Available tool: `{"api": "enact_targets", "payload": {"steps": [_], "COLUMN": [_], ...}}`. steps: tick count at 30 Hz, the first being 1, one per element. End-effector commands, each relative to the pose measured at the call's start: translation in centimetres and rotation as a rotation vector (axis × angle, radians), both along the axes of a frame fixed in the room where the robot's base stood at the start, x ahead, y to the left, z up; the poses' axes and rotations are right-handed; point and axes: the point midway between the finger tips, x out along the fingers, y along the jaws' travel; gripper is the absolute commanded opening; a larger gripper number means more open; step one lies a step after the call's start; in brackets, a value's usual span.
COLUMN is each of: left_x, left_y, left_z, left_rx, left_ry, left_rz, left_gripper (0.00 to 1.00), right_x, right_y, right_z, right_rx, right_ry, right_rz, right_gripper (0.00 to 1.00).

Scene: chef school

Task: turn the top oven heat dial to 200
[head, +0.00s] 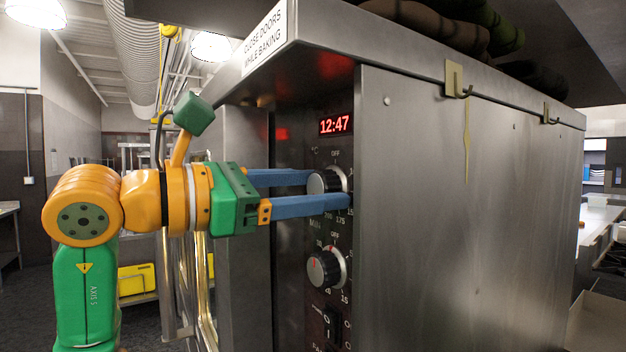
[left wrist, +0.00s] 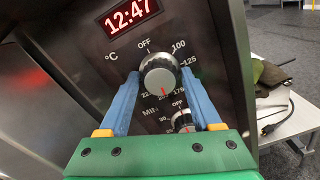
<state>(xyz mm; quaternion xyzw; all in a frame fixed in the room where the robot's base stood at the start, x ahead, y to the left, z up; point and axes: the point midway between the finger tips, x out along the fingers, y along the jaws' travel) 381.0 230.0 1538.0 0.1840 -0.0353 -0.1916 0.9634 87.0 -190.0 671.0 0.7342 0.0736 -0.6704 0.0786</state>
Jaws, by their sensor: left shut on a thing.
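The top heat dial (head: 323,182) is a black and silver round knob under the red clock display on the oven panel, with °C and OFF marks around it. My left gripper (head: 330,191) has its blue fingers on either side of this dial, one above and one below in the head view, and is shut on it. In the left wrist view the dial (left wrist: 160,75) sits between the fingertips. Its red mark points down at a partly covered number between a label starting 22 and 175, where 200 seems to be. My right gripper is not in view.
The minutes dial (head: 326,268) is just below, with a switch (head: 329,322) under it. The clock display (head: 335,124) reads 12:47. The steel oven side wall (head: 460,220) stands right of the panel. A pale table (left wrist: 290,120) shows in the left wrist view.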

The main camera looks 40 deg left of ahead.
Motion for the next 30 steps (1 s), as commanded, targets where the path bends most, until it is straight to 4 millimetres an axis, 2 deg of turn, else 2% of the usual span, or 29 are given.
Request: {"api": "enact_targets", "payload": {"steps": [12,26,27,29,30], "left_x": [-0.05,-0.05,-0.04,-0.05,-0.04], "left_y": [0.02,0.01,0.02,0.02,0.01], "left_z": [0.19,0.15,0.15,0.13,0.12], "left_rx": [0.141,0.154,0.154,0.154,0.154], "left_ry": [-0.065,-0.070,-0.070,-0.070,-0.069], "left_rz": [0.001,0.001,0.001,0.000,0.000], "left_gripper": [0.10,0.10,0.68,0.83,0.83], "right_x": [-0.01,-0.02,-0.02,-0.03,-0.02], "right_y": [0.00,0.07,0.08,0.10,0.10], "right_z": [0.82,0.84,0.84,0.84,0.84], "right_rx": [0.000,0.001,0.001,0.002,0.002], "right_ry": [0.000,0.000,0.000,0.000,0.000], "right_rz": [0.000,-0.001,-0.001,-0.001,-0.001], "right_gripper": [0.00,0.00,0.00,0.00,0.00]}}
